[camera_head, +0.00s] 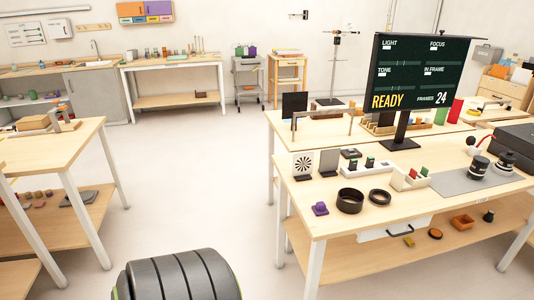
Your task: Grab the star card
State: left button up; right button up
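A white card with a round black radial star pattern (303,165) stands upright near the left end of the right-hand table (380,220). A plain grey card (329,162) stands upright just to its right. Neither of my grippers is in view, and nothing touches the star card.
Near the card are a small purple object (320,209), a black ring (350,201), a flatter black ring (380,197) and a white holder (409,180). A monitor (420,75) rises behind. Open floor (195,170) lies between this table and the left table (50,150).

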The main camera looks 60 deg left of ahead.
aim_at(303, 162)
jog(key=u, duration=1.75)
jog(key=i+l, duration=0.2)
jog(key=i+l+u, duration=0.1)
jog(key=l, duration=0.35)
jog(key=i+l, duration=0.3)
